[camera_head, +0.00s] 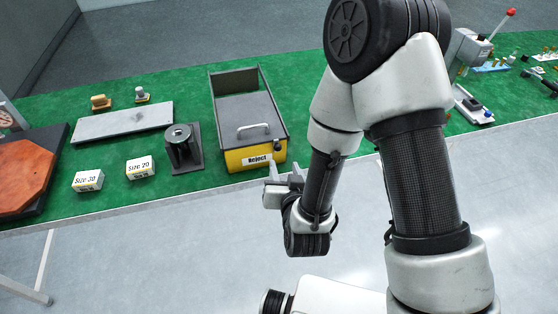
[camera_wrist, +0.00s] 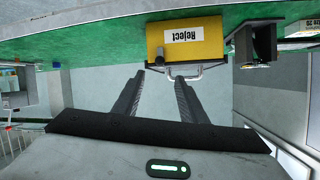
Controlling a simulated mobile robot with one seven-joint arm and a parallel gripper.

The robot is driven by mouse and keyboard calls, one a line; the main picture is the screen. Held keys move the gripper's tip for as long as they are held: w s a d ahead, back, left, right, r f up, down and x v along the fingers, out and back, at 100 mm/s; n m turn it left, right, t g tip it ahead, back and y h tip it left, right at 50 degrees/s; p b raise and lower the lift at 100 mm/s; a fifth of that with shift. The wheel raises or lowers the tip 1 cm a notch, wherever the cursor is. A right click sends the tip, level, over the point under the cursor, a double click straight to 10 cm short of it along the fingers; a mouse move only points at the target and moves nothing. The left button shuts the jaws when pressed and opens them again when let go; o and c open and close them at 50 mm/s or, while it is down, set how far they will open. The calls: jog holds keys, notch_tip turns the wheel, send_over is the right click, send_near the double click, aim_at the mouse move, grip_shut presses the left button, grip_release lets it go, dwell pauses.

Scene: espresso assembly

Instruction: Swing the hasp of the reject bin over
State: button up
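The reject bin (camera_head: 235,165) stands on the green bench, with a yellow front marked "Reject", a grey top and a metal handle (camera_head: 252,128). A small dark knob-like fitting (camera_head: 277,146), perhaps the hasp, sits at the right end of its front. In the upside-down wrist view, the yellow front (camera_wrist: 213,48) and the fitting (camera_wrist: 160,54) are ahead of the fingers. My gripper (camera_head: 284,172) is open and empty, in front of and below the bin's right front corner. Its two fingers also show apart in the wrist view (camera_wrist: 160,84). It appears not to touch the bin.
A black cylindrical holder (camera_head: 180,148) stands left of the bin. Boxes marked "Size 20" (camera_head: 141,167) and "Size 30" (camera_head: 88,180) lie farther left, before a grey plate (camera_head: 122,123). The floor before the bench is clear; my arm hides bench right of the bin.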

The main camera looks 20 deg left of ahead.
aim_at(278, 148)
jog(key=b+x, duration=0.8)
jog(key=x, duration=0.3)
jog(key=shift+w+a+f, duration=0.1)
jog(key=shift+w+f, duration=0.1)
jog(key=shift+w, duration=0.1)
